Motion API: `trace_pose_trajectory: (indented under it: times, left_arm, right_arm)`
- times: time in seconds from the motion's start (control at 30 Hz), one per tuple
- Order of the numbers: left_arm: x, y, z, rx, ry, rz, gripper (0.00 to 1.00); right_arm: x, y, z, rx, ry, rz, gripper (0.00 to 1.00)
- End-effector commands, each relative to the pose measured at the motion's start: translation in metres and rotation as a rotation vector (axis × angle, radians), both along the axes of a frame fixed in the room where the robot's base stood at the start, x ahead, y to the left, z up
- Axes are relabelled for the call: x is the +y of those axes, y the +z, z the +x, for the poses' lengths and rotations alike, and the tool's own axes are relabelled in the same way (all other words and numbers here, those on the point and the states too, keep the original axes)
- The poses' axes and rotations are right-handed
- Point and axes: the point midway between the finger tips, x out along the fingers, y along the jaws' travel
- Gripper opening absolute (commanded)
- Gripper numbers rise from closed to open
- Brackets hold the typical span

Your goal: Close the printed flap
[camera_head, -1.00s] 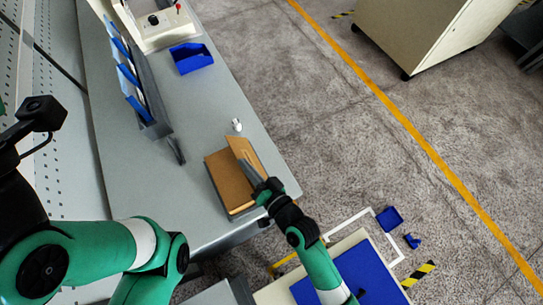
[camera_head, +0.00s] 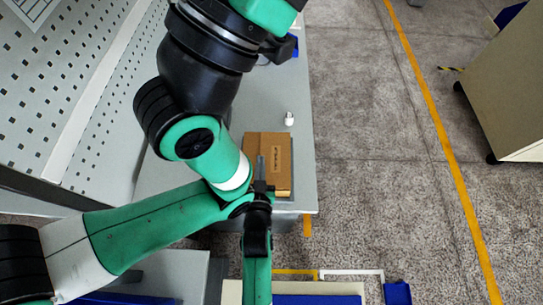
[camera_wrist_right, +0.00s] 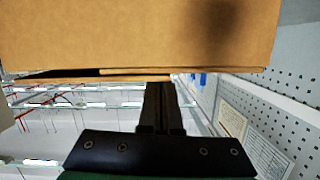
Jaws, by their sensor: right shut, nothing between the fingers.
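The brown cardboard box (camera_head: 283,182) lies on the grey table in the head view. Its printed flap (camera_head: 279,158), with dark lettering facing up, lies over the box top. In the right wrist view, cardboard (camera_wrist_right: 120,35) fills the upper part, with a narrow dark gap (camera_wrist_right: 55,73) along its edge at the left. My right gripper (camera_head: 261,168) is shut and empty, its fingers over the left part of the box. Its fingers (camera_wrist_right: 160,100) reach the cardboard edge in the wrist view; contact is unclear.
A small white object (camera_head: 289,119) stands on the grey table (camera_head: 302,90) behind the box. A perforated panel (camera_head: 75,75) rises at the left. The floor right of the table is open, with a cabinet (camera_head: 515,90) farther right.

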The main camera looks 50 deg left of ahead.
Motion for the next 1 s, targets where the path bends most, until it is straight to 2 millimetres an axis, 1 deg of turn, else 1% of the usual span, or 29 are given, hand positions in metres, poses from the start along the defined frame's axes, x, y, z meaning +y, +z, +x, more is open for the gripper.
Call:
trace_pose_trajectory:
  times: [0.03, 0.2, 0.7, 0.77, 0.83, 1.0]
  left_arm:
    - [0.0, -0.003, 0.0, 0.0, 0.0, 0.0, 0.0]
    - [0.0, -0.005, 0.0, 0.0, 0.0, 0.0, 0.0]
    - [0.0, -0.003, 0.0, 0.0, 0.0, 0.0, 0.0]
    - [0.0, 0.002, 0.0, 0.0, 0.0, 0.0, 0.0]
    - [0.0, 0.011, 0.0, 0.0, 0.0, 0.0, 0.0]
    - [0.0, 0.045, 0.0, -0.001, 0.0, 0.0, 0.0]
  right_arm:
    - [0.002, -0.002, -0.001, 0.0, 0.004, 0.0, 0.0]
    - [0.005, -0.004, -0.003, 0.001, 0.011, 0.001, 0.0]
    - [0.005, -0.002, -0.003, 0.002, 0.012, 0.002, 0.0]
    - [0.005, 0.003, -0.003, 0.002, 0.012, 0.002, 0.0]
    - [0.005, 0.013, -0.003, 0.001, 0.012, 0.003, 0.0]
    - [0.003, 0.05, -0.004, 0.002, 0.011, 0.002, 0.0]
